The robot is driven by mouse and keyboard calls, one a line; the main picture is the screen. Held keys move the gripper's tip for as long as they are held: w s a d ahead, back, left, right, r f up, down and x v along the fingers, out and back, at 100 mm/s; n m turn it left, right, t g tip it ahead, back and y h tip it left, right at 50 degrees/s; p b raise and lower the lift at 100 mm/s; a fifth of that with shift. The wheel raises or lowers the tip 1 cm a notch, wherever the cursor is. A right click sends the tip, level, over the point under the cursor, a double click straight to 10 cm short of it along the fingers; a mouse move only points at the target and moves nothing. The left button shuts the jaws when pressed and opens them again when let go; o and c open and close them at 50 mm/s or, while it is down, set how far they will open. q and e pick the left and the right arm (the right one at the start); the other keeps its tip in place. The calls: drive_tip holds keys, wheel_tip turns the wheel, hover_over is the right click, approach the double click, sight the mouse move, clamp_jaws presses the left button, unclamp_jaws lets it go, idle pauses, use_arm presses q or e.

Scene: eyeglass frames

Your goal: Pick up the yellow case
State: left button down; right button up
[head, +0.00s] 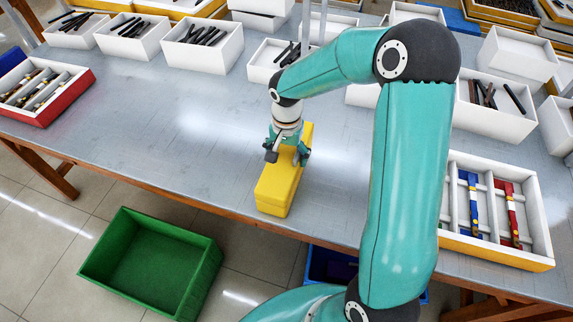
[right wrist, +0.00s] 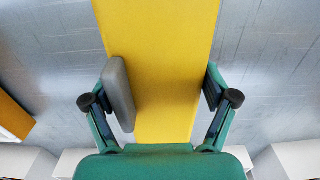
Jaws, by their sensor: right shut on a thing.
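The yellow case (head: 279,186) is a long box near the front edge of the grey table, in the middle of the head view. My right gripper (head: 287,152) is over its far half, with a finger on each side. In the right wrist view the yellow case (right wrist: 160,60) runs between the two fingers of the right gripper (right wrist: 165,95), which is shut on it. I cannot tell whether the case's underside touches the table. My left gripper is not in view.
White boxes (head: 202,52) with dark frames line the back. A red-sided tray (head: 70,95) stands at left, a yellow-and-white tray (head: 500,250) at right. A green bin (head: 150,262) is on the floor in front. The table left of the case is clear.

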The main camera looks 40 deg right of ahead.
sight(287, 154)
drive_tip(key=shift+c, duration=0.6)
drive_tip(key=shift+r, duration=0.1)
drive_tip(key=shift+w+r, duration=0.1)
drive_tip(key=shift+r, duration=0.35)
wheel_tip(287, 154, up, 19)
